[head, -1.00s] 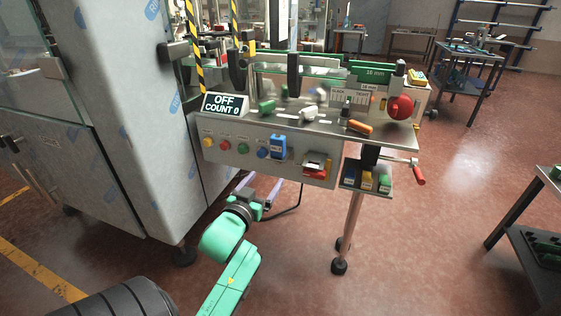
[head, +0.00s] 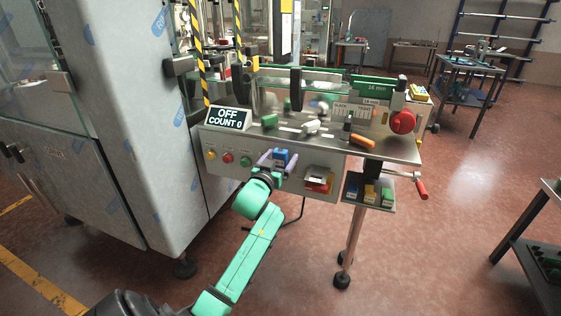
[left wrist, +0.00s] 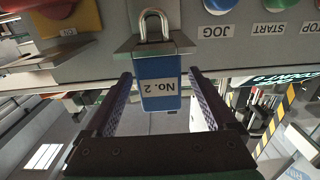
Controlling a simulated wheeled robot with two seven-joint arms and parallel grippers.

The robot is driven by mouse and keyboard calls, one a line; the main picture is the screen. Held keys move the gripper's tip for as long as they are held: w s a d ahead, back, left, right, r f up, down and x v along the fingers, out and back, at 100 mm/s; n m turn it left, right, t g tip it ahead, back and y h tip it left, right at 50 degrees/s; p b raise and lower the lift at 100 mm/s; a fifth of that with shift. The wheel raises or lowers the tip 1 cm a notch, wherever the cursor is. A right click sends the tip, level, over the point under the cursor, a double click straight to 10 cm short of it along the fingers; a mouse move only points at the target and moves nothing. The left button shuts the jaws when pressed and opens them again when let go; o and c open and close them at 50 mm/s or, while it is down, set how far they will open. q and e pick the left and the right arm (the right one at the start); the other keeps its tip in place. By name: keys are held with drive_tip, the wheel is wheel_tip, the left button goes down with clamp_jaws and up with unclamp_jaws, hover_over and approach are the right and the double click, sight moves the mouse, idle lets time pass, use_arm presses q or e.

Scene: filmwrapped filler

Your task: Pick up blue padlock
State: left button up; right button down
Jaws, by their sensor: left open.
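The blue padlock (head: 281,157) hangs on the front panel of the machine's control table. In the left wrist view the padlock (left wrist: 160,82) shows its silver shackle, a blue body and a white label reading "No. 2", upside down. My left gripper (head: 271,160) is at the panel, partly covering the padlock's surroundings. In the left wrist view the open left gripper (left wrist: 160,95) has one finger on each side of the padlock's body, with a gap visible at both sides. My right gripper is not in view.
The front panel has yellow, red and green buttons (head: 245,160) beside the padlock. A box with a red part (head: 318,181) is on the right. An "OFF COUNT 0" display (head: 228,118) stands above.

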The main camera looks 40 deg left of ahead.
use_arm(q)
drive_tip(key=shift+s+r, duration=0.1)
drive_tip(key=shift+s, duration=0.05)
drive_tip(key=c, duration=0.5)
clamp_jaws()
